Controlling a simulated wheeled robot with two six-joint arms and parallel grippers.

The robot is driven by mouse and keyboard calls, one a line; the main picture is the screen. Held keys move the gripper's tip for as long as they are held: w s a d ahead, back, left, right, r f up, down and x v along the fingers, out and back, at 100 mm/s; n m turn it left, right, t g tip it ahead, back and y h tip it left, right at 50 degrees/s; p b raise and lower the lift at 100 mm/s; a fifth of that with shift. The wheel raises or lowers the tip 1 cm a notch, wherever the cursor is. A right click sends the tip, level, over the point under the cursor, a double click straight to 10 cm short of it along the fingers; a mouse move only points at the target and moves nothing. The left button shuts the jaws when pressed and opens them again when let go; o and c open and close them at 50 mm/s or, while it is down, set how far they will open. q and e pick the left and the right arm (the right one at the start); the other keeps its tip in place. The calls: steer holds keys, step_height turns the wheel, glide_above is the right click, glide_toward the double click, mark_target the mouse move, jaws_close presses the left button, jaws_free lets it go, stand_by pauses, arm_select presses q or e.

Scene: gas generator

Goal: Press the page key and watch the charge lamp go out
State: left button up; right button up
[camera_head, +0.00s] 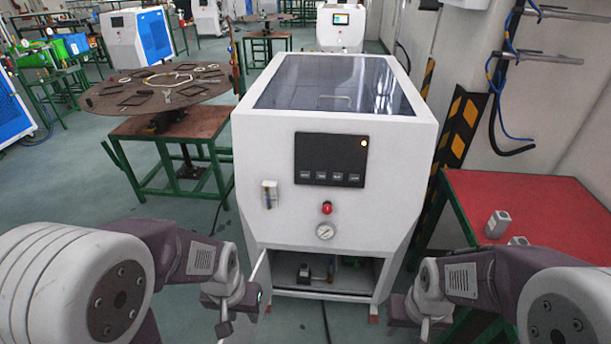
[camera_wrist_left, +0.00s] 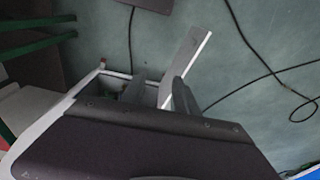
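The white gas generator (camera_head: 270,150) stands upright in the middle of the head view. Its dark control panel (camera_head: 330,160) has a row of several small keys (camera_head: 330,176) along the bottom, their labels too small to read. The lamp (camera_head: 363,143) at the panel's upper right is lit, pale yellow. My left gripper (camera_head: 240,312) is low in front of the cabinet's lower left, away from the panel; in the left wrist view its fingers (camera_wrist_left: 160,90) are apart with nothing clearly held. My right gripper (camera_head: 425,312) is low at the cabinet's lower right; its fingers are unclear.
A red table (camera_head: 540,205) stands right, a round-topped table (camera_head: 110,98) left.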

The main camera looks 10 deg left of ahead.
arm_select(q)
jaws_close()
stand_by(1.9)
